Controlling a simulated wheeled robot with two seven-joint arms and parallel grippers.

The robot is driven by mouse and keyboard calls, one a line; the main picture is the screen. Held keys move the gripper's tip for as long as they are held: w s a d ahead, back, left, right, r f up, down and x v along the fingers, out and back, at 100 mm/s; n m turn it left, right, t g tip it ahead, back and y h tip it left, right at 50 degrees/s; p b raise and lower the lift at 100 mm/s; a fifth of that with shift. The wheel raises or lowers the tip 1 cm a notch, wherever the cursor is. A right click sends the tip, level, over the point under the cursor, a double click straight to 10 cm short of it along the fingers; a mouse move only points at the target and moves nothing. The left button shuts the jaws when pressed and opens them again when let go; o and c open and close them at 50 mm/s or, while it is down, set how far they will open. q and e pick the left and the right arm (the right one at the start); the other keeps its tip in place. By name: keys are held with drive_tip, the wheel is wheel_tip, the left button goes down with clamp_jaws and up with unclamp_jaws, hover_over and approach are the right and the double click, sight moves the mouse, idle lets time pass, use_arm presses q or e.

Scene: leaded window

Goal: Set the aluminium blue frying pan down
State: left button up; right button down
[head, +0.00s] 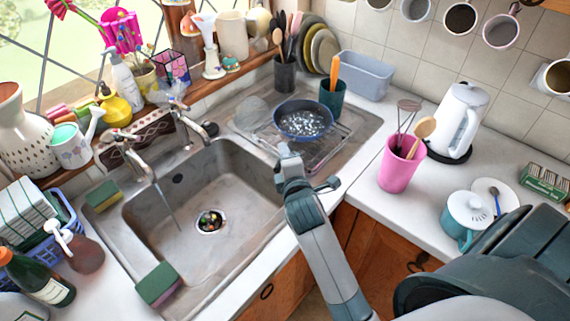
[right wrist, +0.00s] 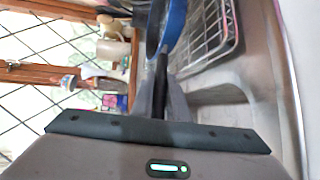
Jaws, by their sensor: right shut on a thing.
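The blue frying pan (head: 304,120) is over the wire rack (head: 322,152) on the sink's drainboard, roughly level, with a speckled inside. My right gripper (head: 287,160) is at the pan's near side, shut on its handle. The right wrist view shows the dark handle (right wrist: 160,88) between the fingers, with the blue pan side (right wrist: 174,28) beyond and the rack (right wrist: 215,40) close beside it. I cannot tell whether the pan's base touches the rack. My left gripper is not in view.
The sink basin (head: 168,218) with a running tap is left of my arm. A pink utensil cup (head: 398,172) and white kettle (head: 458,120) stand right. A teal cup (head: 332,99), a dark utensil pot (head: 285,74) and plates (head: 322,50) stand behind the pan.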

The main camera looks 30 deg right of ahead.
drive_tip(key=shift+f+p, duration=0.5)
drive_tip(key=shift+f, duration=1.4)
drive_tip(key=c, duration=2.1)
unclamp_jaws()
drive_tip(key=shift+f, duration=0.25)
drive_tip(key=o, duration=0.4)
drive_tip(key=shift+s+r, duration=0.1)
drive_tip(key=shift+r, duration=0.05)
drive_tip(key=b+v, duration=0.2)
drive_tip(key=v, duration=0.8)
drive_tip(key=shift+s+a+b, duration=0.1)
drive_tip(key=shift+s+b, duration=0.25)
drive_tip(key=shift+s+a+r, duration=0.2)
drive_tip(key=shift+s+r, duration=0.05)
drive_tip(key=shift+s, duration=0.3)
